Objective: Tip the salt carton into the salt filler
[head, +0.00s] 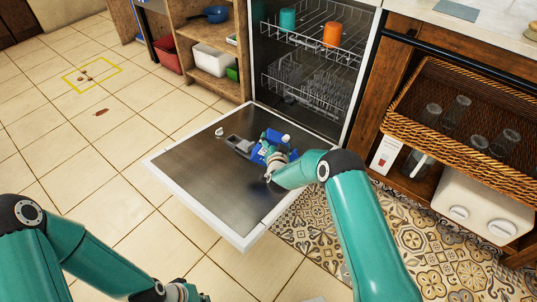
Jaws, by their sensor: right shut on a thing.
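My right gripper (269,160) is shut on a small blue and white object, which I take to be the salt carton (261,154). It is tilted low over the open dishwasher door (195,185), and my wrist hides part of it. A grey piece (237,143) shows at its left end; I cannot tell whether it belongs to it or to the door. A small white piece (219,132) lies apart on the door. I cannot make out the salt filler for certain. My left gripper (180,291) is at the bottom edge, mostly out of view.
The dishwasher racks (312,95) hold a teal cup (287,19), an orange cup (332,34) and glasses. Open shelving is at the back; the tiled floor at left is mostly clear.

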